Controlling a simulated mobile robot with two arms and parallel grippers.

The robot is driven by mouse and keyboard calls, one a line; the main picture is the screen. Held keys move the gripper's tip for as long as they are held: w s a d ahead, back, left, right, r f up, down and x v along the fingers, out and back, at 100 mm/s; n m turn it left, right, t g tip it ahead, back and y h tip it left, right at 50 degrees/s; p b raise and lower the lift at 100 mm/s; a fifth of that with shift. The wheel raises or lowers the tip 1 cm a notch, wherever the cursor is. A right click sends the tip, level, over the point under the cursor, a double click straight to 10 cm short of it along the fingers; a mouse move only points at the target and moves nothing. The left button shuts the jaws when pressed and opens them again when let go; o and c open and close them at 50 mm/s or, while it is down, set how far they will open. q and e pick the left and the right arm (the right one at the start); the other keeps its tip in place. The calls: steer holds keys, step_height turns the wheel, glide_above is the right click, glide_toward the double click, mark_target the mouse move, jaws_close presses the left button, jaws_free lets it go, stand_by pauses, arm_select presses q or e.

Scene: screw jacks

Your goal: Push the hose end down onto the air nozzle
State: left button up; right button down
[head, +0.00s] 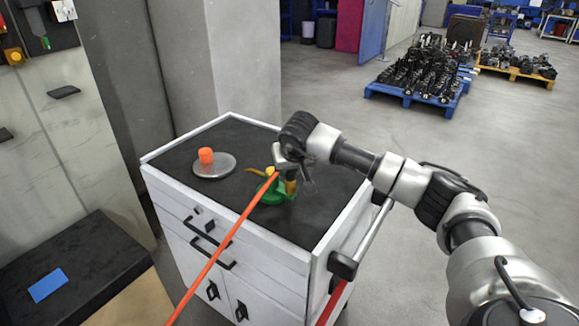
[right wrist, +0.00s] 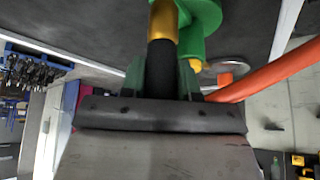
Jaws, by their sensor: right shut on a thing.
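My right gripper (head: 288,172) is over the cart top, shut on a black hose end (right wrist: 160,68), which sits between its fingers in the right wrist view. A brass-coloured nozzle (right wrist: 163,28) is in line with the black piece and appears to meet it; how far one sits over the other I cannot tell. The nozzle also shows just below the gripper (head: 291,187). A green base (head: 268,192) with yellow parts stands under it on the cart. An orange hose (head: 225,246) runs from the gripper area down to the lower left; its upper end is partly hidden. My left gripper is out of view.
The white cart (head: 284,251) has a dark top. A metal disc (head: 222,171) with an orange knob (head: 206,156) stands left of the green base. A dark bench with a blue pad (head: 48,285) is at lower left. Loaded pallets (head: 424,70) stand far back.

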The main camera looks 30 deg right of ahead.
steer(key=shift+f, duration=0.2)
steer(key=c, duration=0.8)
jaws_free()
steer(key=shift+o, duration=0.2)
steer(key=b+v, duration=0.1)
steer(key=v, duration=0.9)
steer(key=shift+s+r, duration=0.2)
steer(key=shift+r, duration=0.15)
